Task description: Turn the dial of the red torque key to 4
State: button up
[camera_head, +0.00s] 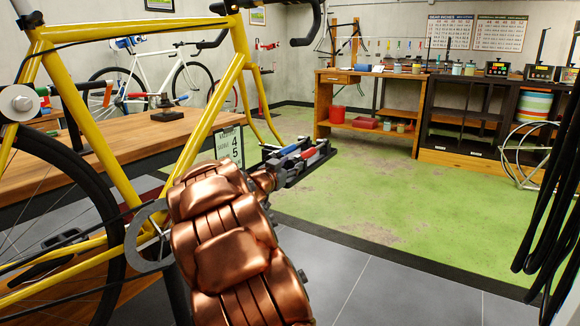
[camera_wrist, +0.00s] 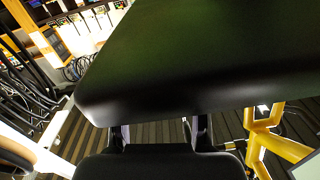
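My gripper (camera_head: 305,163) is at the end of my copper arm, right of the yellow bicycle, over the green floor in the head view. Small red and blue parts show at it; I cannot tell whether they belong to it or lie behind it. In the wrist view its two fingers (camera_wrist: 160,130) stand apart, with nothing visible between them. A large dark slab covers the upper middle there, close to the camera; I cannot tell what it is. I cannot identify the red torque key for certain. No dial is readable.
The yellow bicycle frame (camera_head: 210,110) stands close on the left, in front of the wooden bench. A small dark stand (camera_head: 166,112) is on that bench. A second workbench (camera_head: 350,90) and black shelving (camera_head: 465,108) line the back. Green floor between is free. Black tubes hang at right.

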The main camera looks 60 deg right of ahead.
grip_shut()
jog(key=n+p, duration=0.1)
jog(key=p, duration=0.5)
jog(key=shift+r, duration=0.3)
jog(key=n+p, duration=0.1)
jog(key=p, duration=0.1)
jog(key=shift+p, duration=0.3)
jog(key=n+p, duration=0.2)
jog(key=p, duration=0.3)
jog(key=shift+f, duration=0.1)
jog(key=n+p, duration=0.1)
jog(key=p, duration=0.3)
jog(key=shift+n, duration=0.3)
jog(key=shift+f+p, duration=0.2)
jog(key=shift+p, duration=0.15)
jog(key=shift+r+n+p, duration=0.1)
jog(key=shift+n+p, duration=0.8)
jog(key=shift+p, duration=1.1)
jog(key=shift+n+p, duration=0.8)
jog(key=shift+p, duration=0.85)
